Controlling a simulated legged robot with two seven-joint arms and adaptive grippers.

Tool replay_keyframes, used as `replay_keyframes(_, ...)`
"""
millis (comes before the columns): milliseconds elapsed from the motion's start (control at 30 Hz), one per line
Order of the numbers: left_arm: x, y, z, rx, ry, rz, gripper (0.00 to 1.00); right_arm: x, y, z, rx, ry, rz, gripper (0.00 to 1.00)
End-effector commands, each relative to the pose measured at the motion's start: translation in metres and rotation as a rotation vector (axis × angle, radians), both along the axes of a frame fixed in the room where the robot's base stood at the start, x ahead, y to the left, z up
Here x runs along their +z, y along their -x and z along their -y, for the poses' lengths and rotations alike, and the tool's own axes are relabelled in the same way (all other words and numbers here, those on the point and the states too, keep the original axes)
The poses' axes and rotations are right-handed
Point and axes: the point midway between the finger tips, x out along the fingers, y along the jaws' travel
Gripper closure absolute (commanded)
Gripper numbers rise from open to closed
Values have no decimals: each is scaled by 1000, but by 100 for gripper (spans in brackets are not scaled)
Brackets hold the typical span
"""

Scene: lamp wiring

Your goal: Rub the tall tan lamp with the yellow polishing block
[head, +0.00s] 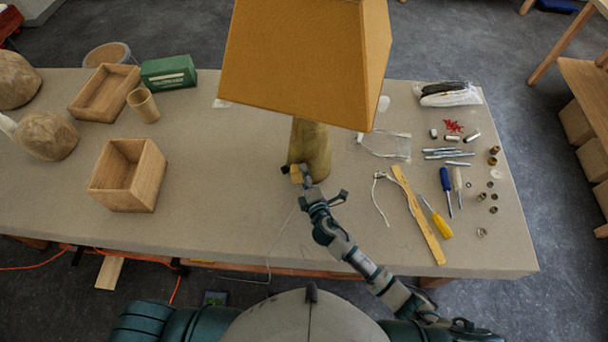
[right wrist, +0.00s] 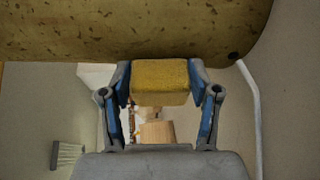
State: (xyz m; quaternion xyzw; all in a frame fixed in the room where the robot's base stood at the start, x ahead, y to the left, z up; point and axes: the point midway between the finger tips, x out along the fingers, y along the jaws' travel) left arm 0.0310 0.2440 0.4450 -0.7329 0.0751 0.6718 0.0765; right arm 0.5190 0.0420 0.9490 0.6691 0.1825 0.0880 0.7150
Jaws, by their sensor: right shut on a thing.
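The tall tan lamp stands near the middle of the table, with a mottled tan body (head: 315,145) under a large orange-tan shade (head: 295,65). Its body fills the top of the right wrist view (right wrist: 120,30). My right gripper (head: 303,179) is at the lower front of the lamp body, shut on the yellow polishing block (head: 296,173). In the right wrist view the block (right wrist: 160,82) sits between both fingers, its far edge right at the lamp body. I cannot tell whether they touch. My left gripper is not in view.
A yellow ruler (head: 418,213), screwdrivers (head: 437,217) and small metal parts lie to the right. An open wooden box (head: 127,176), a tray (head: 103,92) and a green box (head: 169,72) stand to the left. A thin cord (head: 270,247) runs from the lamp toward the front edge.

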Motion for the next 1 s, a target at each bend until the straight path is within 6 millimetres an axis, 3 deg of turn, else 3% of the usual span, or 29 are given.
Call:
replay_keyframes(233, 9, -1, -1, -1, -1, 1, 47, 1, 1, 27, -5, 2, 0, 89)
replay_keyframes(467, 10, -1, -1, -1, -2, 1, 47, 1, 1, 33, -4, 2, 0, 89)
replay_keyframes(800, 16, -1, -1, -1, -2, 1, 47, 0, 0, 62, -3, 2, -1, 89)
replay_keyframes(1000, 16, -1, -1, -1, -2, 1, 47, 0, -1, 64, -3, 2, 0, 89)
